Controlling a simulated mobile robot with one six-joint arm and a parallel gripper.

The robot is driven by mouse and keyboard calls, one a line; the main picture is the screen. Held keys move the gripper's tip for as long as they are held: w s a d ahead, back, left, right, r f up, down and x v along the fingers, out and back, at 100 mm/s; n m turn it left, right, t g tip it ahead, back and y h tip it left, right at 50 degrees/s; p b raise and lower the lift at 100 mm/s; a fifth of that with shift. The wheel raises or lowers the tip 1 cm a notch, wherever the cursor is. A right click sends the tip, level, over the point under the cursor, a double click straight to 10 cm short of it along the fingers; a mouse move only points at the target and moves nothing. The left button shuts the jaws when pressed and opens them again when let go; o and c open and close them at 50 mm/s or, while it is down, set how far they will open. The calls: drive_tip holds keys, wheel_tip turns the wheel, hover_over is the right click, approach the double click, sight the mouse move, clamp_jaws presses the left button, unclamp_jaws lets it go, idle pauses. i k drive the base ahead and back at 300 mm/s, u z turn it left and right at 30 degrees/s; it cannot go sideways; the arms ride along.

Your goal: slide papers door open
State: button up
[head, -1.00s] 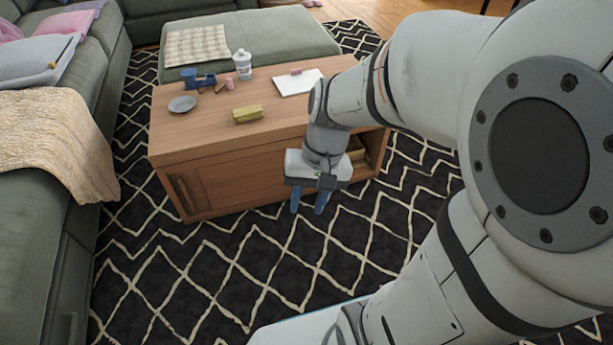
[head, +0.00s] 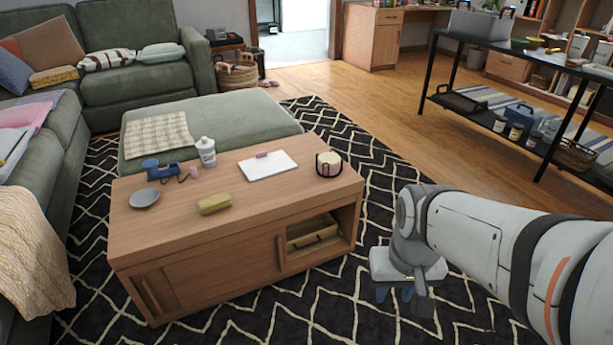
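The wooden coffee table (head: 200,236) stands at left centre with its front towards me. A wooden sliding door panel (head: 215,275) covers the left and middle of its front. One upright handle (head: 147,292) is near the left end and another (head: 281,253) is at the panel's right edge. Right of that, the compartment is uncovered and a tan box-like item (head: 312,236) shows inside. I cannot make out any papers behind the panel. My gripper (head: 395,294) is right of the table's front right corner, pointing down over the rug, its blue fingers apart and empty.
On the tabletop are a yellow block (head: 214,204), a grey dish (head: 144,198), a white bottle (head: 206,152), a white notepad (head: 267,165) and a candle holder (head: 329,164). The green sofa (head: 141,60) is behind left. Patterned rug lies clear in front of the table.

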sight(198, 278)
drive_tip(key=z, duration=0.25)
drive_tip(key=k, duration=0.65)
drive_tip(key=u, duration=1.05)
drive_tip(key=i, duration=1)
